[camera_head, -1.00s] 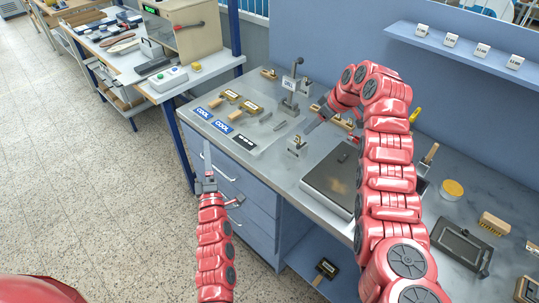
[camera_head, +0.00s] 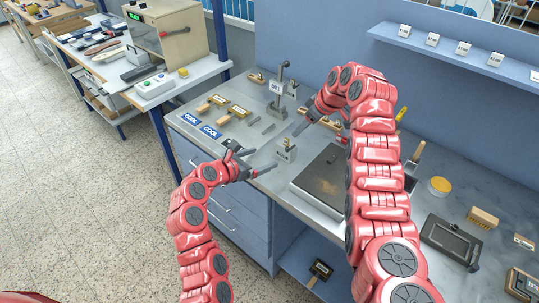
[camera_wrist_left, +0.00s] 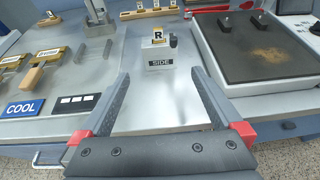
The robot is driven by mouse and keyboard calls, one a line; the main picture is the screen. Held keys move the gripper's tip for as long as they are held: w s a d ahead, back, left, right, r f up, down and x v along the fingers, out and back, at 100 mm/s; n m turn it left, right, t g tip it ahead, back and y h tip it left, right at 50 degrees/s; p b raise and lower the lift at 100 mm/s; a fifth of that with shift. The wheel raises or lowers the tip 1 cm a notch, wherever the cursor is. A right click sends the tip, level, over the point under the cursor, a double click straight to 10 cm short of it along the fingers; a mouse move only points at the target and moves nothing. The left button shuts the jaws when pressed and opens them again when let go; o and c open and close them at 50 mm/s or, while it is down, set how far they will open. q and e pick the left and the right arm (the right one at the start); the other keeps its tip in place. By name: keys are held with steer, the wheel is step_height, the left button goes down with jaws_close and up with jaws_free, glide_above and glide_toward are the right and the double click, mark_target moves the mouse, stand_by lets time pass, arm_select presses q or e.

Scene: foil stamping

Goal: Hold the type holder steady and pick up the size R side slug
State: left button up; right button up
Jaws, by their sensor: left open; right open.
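A small metal block marked SIDE (camera_wrist_left: 160,67) stands on the bench, with a yellow-edged R tag (camera_wrist_left: 158,37) and a dark knob (camera_wrist_left: 173,41) above it. In the head view the block (camera_head: 285,152) is just beyond my left gripper (camera_head: 256,163). That gripper is open and empty; in the left wrist view its fingers (camera_wrist_left: 160,76) point toward the block, apart from it. Two wooden-handled, brass-framed tools (camera_head: 213,101) lie at the bench's left; I cannot tell whether either is the type holder. My right gripper (camera_head: 305,122) is open near the back row, partly hidden by its arm.
A dark pad (camera_head: 322,182) lies right of the block. An upright metal stand (camera_head: 280,88) is behind it. A yellow round tin (camera_head: 439,185) and a dark tray (camera_head: 452,240) are at right.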

mark_target(291, 148)
arm_select(q)
steer(key=x, duration=1.6)
steer(key=shift+s+d+f, duration=0.15)
steer(key=shift+d+f, duration=0.05)
steer(key=shift+d, duration=0.05)
steer(key=shift+w+f, duration=0.2)
steer(key=shift+w, duration=0.25)
